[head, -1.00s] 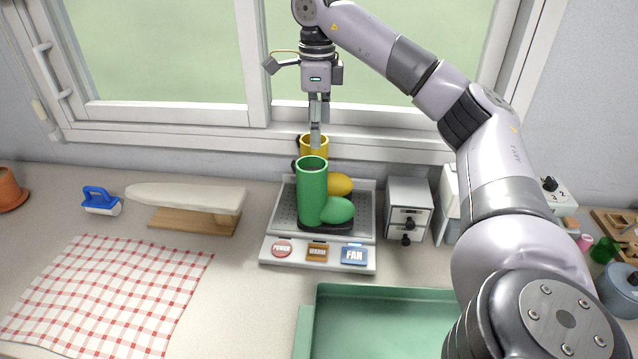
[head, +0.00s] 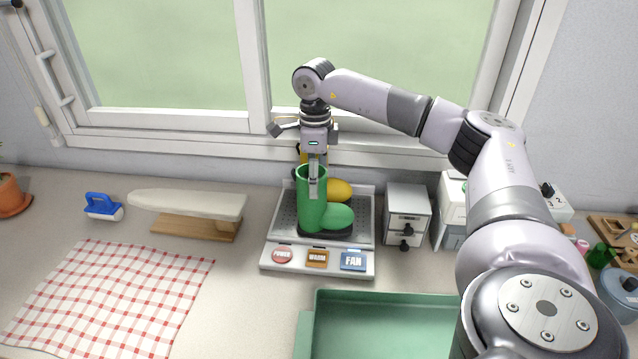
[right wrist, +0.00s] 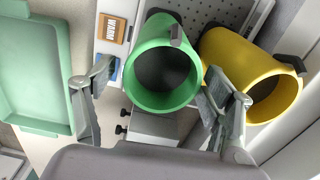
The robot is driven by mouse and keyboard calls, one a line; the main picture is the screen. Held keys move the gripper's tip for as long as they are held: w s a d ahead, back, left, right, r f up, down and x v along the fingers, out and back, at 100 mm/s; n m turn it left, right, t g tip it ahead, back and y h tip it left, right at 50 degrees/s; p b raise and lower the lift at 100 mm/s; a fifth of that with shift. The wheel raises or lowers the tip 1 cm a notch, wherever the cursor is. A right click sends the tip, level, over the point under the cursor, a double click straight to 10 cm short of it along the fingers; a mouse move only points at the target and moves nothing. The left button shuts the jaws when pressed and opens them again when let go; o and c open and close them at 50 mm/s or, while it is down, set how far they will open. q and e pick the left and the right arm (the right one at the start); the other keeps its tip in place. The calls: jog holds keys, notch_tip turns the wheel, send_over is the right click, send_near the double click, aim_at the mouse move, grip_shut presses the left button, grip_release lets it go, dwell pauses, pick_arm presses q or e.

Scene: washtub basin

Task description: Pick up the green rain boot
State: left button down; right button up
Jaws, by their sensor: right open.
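The green rain boot (head: 313,208) stands upright on the grey dryer tray (head: 362,238), toe to the right; its round opening also faces up in the right wrist view (right wrist: 139,85). The yellow rain boot (head: 340,190) stands behind it, mostly hidden in the head view and clear in the right wrist view (right wrist: 280,92). My right gripper (head: 314,186) points down at the top of the green boot's shaft, open. In the right wrist view its fingers (right wrist: 158,92) lie on either side of the green opening, one near the gap to the yellow boot. Contact cannot be told.
A small drawer box (head: 408,212) stands right of the tray. A green basin (head: 385,325) lies in front. An ironing board (head: 190,205), a blue-handled roller (head: 103,206) and a checked cloth (head: 110,298) are at left. The window frame (head: 180,142) rises behind.

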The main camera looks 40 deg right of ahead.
grip_shut()
dwell(0.9)
